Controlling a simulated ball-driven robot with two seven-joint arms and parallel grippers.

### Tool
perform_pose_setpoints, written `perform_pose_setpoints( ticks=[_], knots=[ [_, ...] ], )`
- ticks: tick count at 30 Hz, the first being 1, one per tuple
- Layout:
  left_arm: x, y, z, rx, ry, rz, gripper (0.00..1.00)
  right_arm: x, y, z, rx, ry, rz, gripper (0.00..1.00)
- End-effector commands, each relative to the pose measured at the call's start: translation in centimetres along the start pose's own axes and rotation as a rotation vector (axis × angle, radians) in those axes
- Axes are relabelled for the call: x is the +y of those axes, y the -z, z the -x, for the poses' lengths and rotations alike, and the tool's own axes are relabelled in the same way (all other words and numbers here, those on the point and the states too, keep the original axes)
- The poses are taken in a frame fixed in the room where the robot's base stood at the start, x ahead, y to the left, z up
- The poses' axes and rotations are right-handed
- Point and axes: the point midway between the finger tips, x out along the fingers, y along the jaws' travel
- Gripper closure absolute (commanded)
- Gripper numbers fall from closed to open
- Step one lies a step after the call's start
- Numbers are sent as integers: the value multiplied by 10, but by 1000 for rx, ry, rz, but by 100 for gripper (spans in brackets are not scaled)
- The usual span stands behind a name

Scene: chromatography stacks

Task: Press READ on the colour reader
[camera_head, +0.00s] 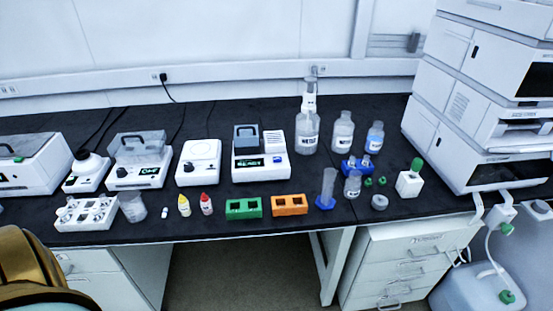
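A white benchtop instrument (279,142) with a dark grey-blue lid or block on top stands near the middle of the bench. It looks like the colour reader. Its front display (249,164) is lit green and seems to say READY. Neither of my grippers is in view. A gold and pale rounded part at the lower left looks like my own arm.
Green (244,214) and orange (290,211) blocks stand in front of the instrument. Dropper bottles with yellow (184,207) and red (206,205) caps are to their left. A wash bottle (307,125) stands behind right, and a chromatography stack (455,105) fills the right.

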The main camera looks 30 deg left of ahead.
Motion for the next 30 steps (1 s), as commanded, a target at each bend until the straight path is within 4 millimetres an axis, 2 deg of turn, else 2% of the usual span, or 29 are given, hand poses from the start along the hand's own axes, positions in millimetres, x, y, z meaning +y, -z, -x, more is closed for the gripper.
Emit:
perform_pose_setpoints(
  ticks=[1, 3, 30],
  knots=[
    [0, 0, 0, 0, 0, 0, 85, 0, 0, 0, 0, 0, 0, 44],
    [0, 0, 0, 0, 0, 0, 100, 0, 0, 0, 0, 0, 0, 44],
    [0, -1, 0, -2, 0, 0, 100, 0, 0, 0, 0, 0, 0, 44]
  ],
)
